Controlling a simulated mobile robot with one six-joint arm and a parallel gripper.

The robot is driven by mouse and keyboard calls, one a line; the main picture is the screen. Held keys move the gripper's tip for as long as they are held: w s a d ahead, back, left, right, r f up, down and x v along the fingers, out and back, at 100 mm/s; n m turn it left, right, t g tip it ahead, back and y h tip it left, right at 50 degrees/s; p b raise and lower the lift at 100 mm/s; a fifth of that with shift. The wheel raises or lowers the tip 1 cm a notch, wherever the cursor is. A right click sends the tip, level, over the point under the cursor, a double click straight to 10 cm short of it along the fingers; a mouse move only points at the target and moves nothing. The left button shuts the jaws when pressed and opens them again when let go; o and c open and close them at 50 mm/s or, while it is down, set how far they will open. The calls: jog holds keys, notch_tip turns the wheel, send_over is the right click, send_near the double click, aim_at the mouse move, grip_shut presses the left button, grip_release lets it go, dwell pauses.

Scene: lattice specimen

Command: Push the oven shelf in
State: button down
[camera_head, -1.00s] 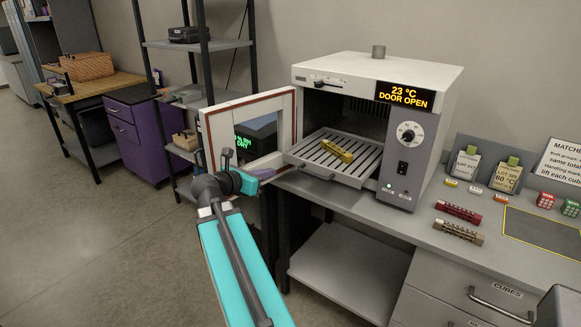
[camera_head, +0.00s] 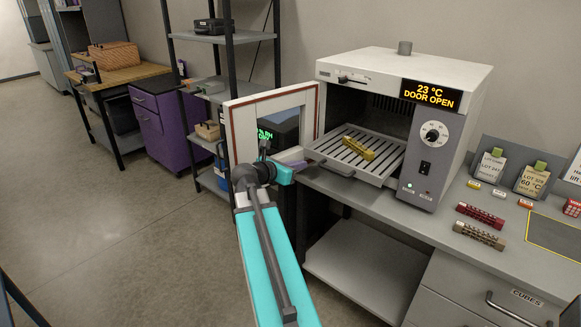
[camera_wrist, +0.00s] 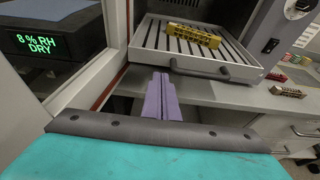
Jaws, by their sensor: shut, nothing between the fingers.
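The oven (camera_head: 400,80) is a white and grey box with its door (camera_head: 272,108) swung open to the left. The slatted grey oven shelf (camera_head: 392,176) sticks out of the opening, with a yellow lattice specimen (camera_head: 356,149) lying on it. The shelf's front rail and dark handle (camera_wrist: 201,73) face me in the wrist view. My gripper (camera_head: 303,165) is shut and empty, its purple fingers (camera_wrist: 161,82) pointing at the left part of the front rail. They look slightly below it; I cannot tell whether they touch. The oven's inner depth is dark.
The open door stands close to the left of my gripper. The grey bench (camera_head: 385,208) lies under the oven. A red bar (camera_head: 481,215) and a brown bar (camera_head: 479,236) lie on the bench to the right. A dark display unit (camera_wrist: 50,48) shows behind the door.

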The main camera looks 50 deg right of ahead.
aim_at(319, 158)
jog(key=x, duration=0.2)
jog(key=p+x, duration=0.1)
jog(key=x, duration=0.2)
jog(key=r+x, duration=0.1)
jog(key=x, duration=0.2)
jog(key=shift+d+p, duration=0.2)
jog(key=shift+p, duration=0.2)
